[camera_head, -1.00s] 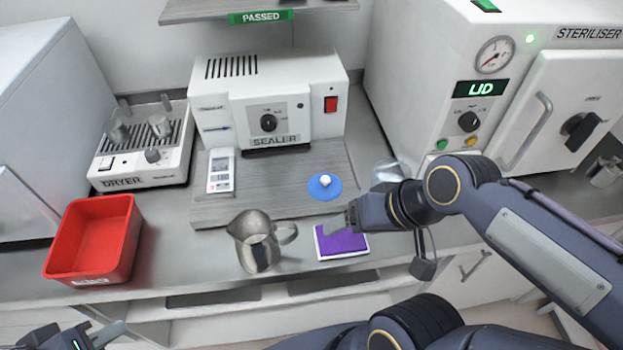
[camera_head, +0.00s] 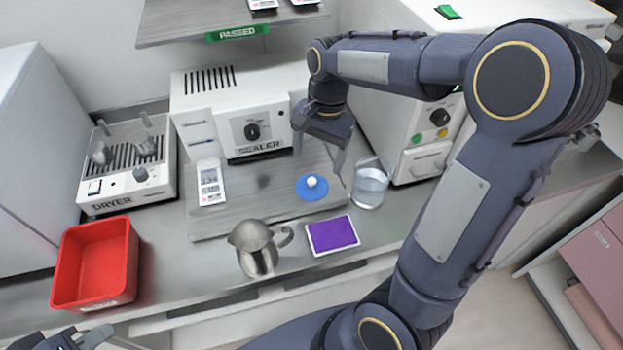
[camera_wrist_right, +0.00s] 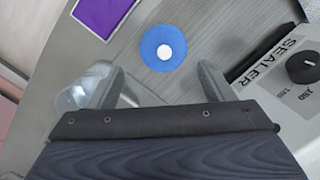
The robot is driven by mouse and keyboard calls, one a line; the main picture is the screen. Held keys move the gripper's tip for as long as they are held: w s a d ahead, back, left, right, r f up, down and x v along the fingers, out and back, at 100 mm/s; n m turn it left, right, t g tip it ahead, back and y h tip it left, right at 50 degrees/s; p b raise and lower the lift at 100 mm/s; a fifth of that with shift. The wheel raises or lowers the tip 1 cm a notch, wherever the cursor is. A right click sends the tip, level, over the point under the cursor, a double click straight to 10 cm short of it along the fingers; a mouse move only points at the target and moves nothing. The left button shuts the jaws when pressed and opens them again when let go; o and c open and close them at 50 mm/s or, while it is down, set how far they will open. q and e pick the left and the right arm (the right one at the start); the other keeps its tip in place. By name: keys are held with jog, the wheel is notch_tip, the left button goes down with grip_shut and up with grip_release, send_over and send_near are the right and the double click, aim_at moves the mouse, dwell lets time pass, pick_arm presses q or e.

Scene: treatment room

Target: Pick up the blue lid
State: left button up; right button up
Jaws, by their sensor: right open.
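The blue lid (camera_head: 312,187) is a flat round disc with a white knob, lying on the grey board in front of the sealer. It also shows in the right wrist view (camera_wrist_right: 163,48), beyond the fingertips. My right gripper (camera_head: 319,166) is open and empty, pointing down above and just behind the lid, apart from it. In the right wrist view its two fingers (camera_wrist_right: 160,72) are spread wide. My left gripper (camera_head: 84,340) is at the bottom left edge, only partly in view, away from the lid, with its fingers apart.
A clear glass beaker (camera_head: 370,185) stands right of the lid, close to my right gripper. A purple pad (camera_head: 332,234) and a metal jug (camera_head: 256,250) stand in front. The sealer (camera_head: 236,105) is behind, the dryer (camera_head: 128,165) and red bin (camera_head: 68,264) at left.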

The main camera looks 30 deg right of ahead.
aim_at(313, 181)
jog(key=shift+w+f+m, duration=0.3)
jog(key=shift+w+f, duration=0.05)
jog(key=shift+f, duration=0.1)
jog(key=f, duration=0.4)
jog(key=a+f, duration=0.1)
jog(key=f, duration=0.2)
jog(key=shift+s+f+p, duration=0.1)
jog(key=shift+p, duration=0.2)
jog(key=shift+s, duration=0.1)
jog(key=c, duration=1.2)
jog(key=shift+s, duration=0.1)
jog(key=shift+c, duration=1)
jog(key=shift+f, duration=0.1)
jog(key=shift+c, duration=0.4)
